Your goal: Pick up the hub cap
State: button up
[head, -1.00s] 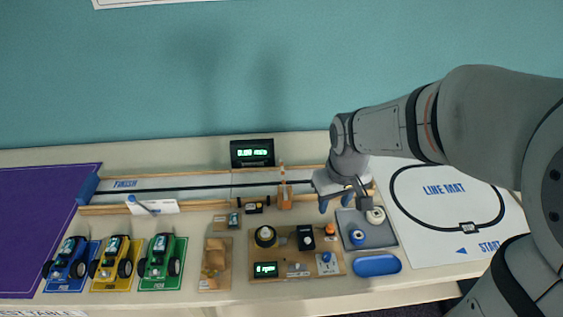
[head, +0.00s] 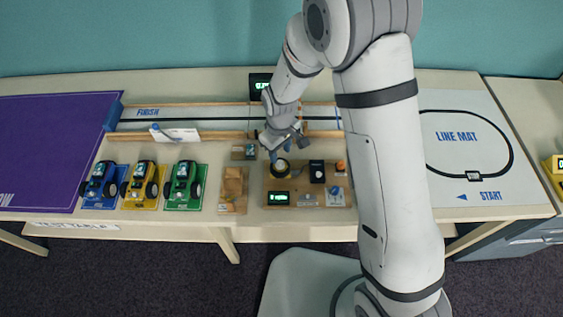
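My gripper (head: 280,152) is above the front edge of the track, just behind the round dark-rimmed dial (head: 280,168) on the wooden board (head: 308,199). I cannot pick out a hub cap for certain.
Blue (head: 101,185), yellow (head: 142,184) and green (head: 184,185) cars stand at the left. A wooden block piece (head: 233,190) lies beside the board. The line mat (head: 480,180) is at the right. A small display (head: 260,83) stands behind the track.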

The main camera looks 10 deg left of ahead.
aim_at(280, 161)
jog(key=shift+f+p, duration=0.65)
jog(key=shift+f, duration=1.55)
jog(key=shift+c, duration=0.2)
grip_shut()
